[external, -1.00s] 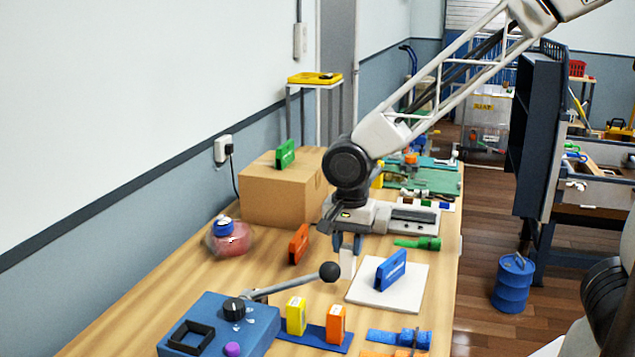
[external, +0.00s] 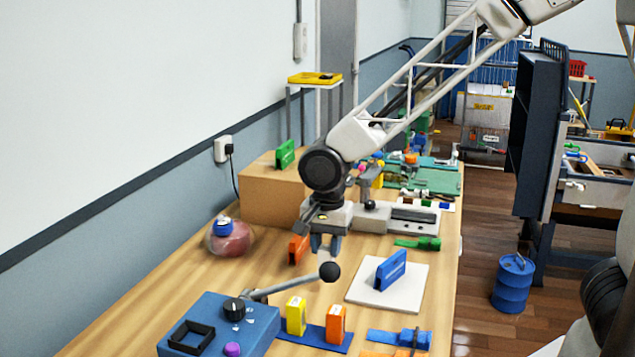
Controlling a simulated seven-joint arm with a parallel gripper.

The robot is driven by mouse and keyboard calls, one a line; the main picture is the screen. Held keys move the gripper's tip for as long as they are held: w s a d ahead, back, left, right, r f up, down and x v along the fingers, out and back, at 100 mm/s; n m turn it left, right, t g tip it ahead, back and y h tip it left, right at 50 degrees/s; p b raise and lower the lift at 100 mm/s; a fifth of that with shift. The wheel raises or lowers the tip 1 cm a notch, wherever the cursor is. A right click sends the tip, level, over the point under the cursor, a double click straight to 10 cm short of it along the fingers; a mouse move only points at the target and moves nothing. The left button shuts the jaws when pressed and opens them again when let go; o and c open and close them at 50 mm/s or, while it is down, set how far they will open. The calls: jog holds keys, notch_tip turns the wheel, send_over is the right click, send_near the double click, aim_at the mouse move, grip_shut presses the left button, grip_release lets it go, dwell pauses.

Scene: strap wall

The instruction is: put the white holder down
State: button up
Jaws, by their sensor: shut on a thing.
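My gripper (external: 326,248) is over the table, pointing down, shut on the white holder (external: 326,241).
An orange block (external: 299,248) stands just left of my gripper. A blue block (external: 390,270) stands on a white square plate (external: 410,291) to the right. A blue box (external: 205,318) with the lever, and yellow (external: 296,316) and orange (external: 336,324) blocks, are in front.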

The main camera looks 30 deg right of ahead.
jog(key=w+a+f, duration=0.1)
jog(key=w+a, duration=0.7)
dwell(0.4)
jog(key=shift+f, duration=1.8)
jog(key=shift+f, duration=0.15)
jog(key=o, duration=1)
jog(key=shift+r, duration=6.15)
